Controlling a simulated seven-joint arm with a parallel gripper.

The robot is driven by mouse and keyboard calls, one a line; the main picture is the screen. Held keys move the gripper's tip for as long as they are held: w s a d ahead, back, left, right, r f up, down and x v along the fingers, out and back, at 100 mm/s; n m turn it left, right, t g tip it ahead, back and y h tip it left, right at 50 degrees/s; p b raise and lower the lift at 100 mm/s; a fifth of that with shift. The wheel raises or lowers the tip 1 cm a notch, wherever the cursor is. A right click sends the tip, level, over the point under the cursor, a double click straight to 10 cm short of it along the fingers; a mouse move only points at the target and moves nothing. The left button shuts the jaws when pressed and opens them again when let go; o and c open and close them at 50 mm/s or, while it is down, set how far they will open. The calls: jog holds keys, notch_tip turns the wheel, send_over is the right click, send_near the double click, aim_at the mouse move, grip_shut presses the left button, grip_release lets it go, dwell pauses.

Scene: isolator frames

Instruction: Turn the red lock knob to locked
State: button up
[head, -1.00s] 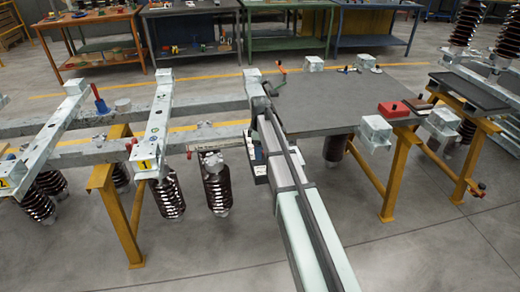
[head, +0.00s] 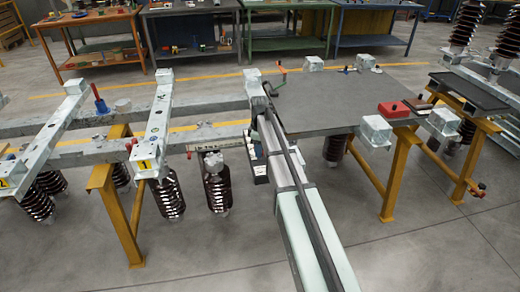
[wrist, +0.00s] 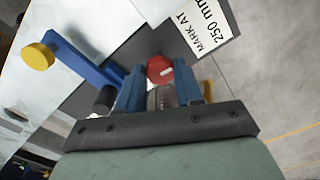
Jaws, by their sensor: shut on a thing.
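The red lock knob (wrist: 160,68) shows in the wrist view as a round red head with a pale mark on it. My gripper (wrist: 160,84) has its two blue fingers on either side of the knob, shut on it. A grey ribbed part sits below the red head, between the fingers. In the head view my own arm covers the knob and the fingertips.
A blue lever (wrist: 78,58) with a yellow end knob (wrist: 38,57) lies just left of the fingers. A white label (wrist: 205,27) reading "MARK AT 250 mm" is above. A grey tabletop (head: 330,103) and a red box (head: 393,109) are to the right.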

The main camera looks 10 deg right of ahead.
jog(key=m, duration=1)
jog(key=shift+m, duration=0.3)
jog(key=m, duration=1)
jog(key=shift+m, duration=0.4)
jog(key=o, duration=1)
jog(key=shift+o, duration=0.2)
